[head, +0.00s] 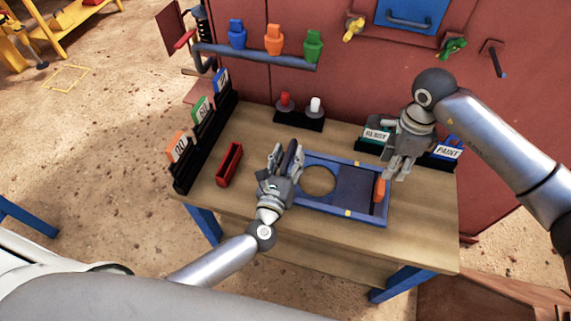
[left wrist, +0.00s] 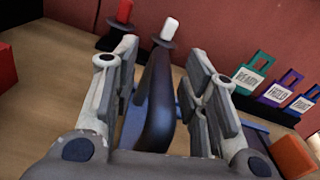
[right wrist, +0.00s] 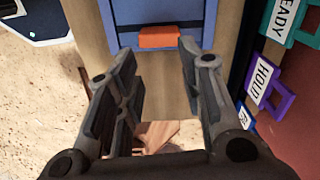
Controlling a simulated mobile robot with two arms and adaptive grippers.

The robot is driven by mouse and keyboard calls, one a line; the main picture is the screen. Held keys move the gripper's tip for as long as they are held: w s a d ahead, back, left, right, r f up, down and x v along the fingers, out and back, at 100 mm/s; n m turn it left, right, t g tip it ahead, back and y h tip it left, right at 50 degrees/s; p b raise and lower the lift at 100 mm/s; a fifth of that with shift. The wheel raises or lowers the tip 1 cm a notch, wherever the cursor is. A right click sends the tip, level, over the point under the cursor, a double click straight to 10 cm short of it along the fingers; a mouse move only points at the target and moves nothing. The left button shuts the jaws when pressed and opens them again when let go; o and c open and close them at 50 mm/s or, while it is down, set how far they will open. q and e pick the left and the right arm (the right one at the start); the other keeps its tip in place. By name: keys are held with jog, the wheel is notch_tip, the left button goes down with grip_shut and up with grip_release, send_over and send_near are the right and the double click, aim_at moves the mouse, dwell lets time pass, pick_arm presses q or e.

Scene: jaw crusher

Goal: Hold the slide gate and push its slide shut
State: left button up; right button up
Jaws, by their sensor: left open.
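The slide gate is a blue frame (head: 330,155) lying on the table, with a round opening at its left. Its dark slide (head: 356,190) covers the right part and carries an orange handle (head: 379,190). My left gripper (head: 287,152) is open at the frame's left end; in the left wrist view a dark rounded grip (left wrist: 156,110) stands between its fingers. I cannot tell whether they touch it. My right gripper (head: 397,172) is open just right of the orange handle. In the right wrist view the handle (right wrist: 158,37) lies beyond the fingertips, with nothing between them.
A red holder (head: 229,165) stands left of the gate. A rack with labelled tags (head: 200,112) lines the table's left edge. A stand with a red and a white knob (head: 299,117) is behind. More labelled tags (head: 446,151) stand at the back right. The front table strip is clear.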

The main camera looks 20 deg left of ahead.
aim_at(382, 185)
pick_arm(q)
grip_shut()
dwell(0.3)
dwell(0.3)
pick_arm(e)
jog(key=o, duration=0.9)
jog(key=shift+r+m, duration=0.55)
jog(key=shift+m, duration=0.25)
pick_arm(q)
jog(key=shift+s+f, duration=0.1)
jog(key=shift+f, duration=0.1)
pick_arm(e)
notch_tip(382, 185, down, 12)
jog(key=shift+r, duration=0.1)
